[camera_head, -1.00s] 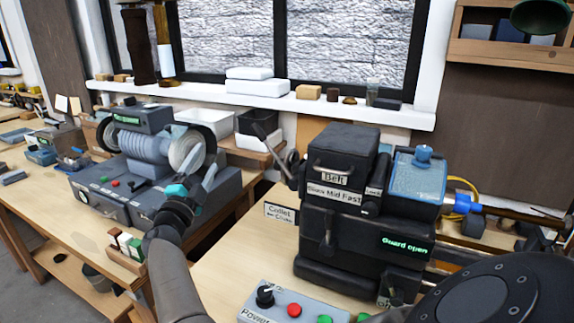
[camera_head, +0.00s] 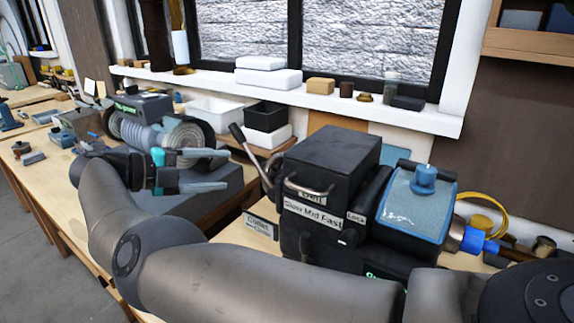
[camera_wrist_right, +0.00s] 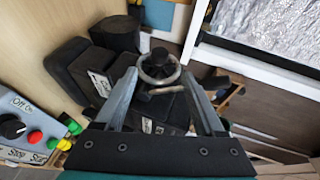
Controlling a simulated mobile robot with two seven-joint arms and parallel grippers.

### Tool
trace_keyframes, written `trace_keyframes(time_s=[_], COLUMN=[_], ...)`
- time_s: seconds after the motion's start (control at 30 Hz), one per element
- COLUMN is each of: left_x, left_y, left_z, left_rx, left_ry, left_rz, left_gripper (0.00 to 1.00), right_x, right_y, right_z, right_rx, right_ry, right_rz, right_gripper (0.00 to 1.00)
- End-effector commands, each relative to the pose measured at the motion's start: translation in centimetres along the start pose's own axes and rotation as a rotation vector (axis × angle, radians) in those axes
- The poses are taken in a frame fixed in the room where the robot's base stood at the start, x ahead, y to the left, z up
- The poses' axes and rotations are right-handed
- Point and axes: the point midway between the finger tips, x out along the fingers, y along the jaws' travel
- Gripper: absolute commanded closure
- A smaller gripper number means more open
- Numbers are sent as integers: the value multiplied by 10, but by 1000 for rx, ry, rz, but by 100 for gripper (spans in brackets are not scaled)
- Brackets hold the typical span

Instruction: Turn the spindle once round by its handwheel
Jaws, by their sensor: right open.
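The handwheel (camera_wrist_right: 160,70) is a grey ring with a dark hub, seen almost face-on in the right wrist view. It is on the end of the dark headstock (camera_head: 330,163), whose left end shows a thin wheel edge and a lever in the head view. My right gripper (camera_head: 228,171) is open and empty, left of the headstock, its fingers pointing right. In the right wrist view the fingers of this gripper (camera_wrist_right: 160,78) appear on either side of the handwheel. I cannot tell whether they touch it. My left gripper is out of view.
A blue guard (camera_head: 415,208) covers the headstock's right side. Behind my gripper is a grey winding machine (camera_head: 150,135). A switch box (camera_wrist_right: 30,128) with a black knob and red and green buttons shows in the right wrist view. My right forearm hides the bench front.

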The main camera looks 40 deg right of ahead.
Motion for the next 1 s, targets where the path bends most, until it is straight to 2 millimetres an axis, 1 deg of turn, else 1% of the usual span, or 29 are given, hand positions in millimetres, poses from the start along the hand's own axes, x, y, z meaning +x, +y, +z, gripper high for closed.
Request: trace_keyframes(time_s=[0.03, 0.1, 0.23, 0.37, 0.43, 0.63, 0.7, 0.8, 0.9, 1.0], left_x=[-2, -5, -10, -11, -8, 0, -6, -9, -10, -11], left_y=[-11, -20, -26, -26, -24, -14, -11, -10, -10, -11], left_z=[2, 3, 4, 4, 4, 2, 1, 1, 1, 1], left_rx=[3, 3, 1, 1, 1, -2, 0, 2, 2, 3], left_ry=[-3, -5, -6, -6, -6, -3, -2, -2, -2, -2], left_rz=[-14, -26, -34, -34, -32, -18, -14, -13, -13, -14], left_gripper=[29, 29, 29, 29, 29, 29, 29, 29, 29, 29], right_x=[4, 11, 28, 52, 66, 102, 116, 131, 142, 147], right_y=[0, 0, -1, 0, 1, 2, -1, -2, -1, -1], right_z=[0, 0, -1, -2, -1, -1, -1, -1, 0, 0], right_rx=[0, 1, 1, 1, 3, 2, 1, 1, 0, 0], right_ry=[2, 3, 4, 6, 4, 3, 4, 3, 2, 2], right_rz=[1, 1, 1, -1, 1, 0, -3, -3, -3, -3], right_gripper=[29, 29, 29, 29, 29, 29, 29, 29, 29, 29])
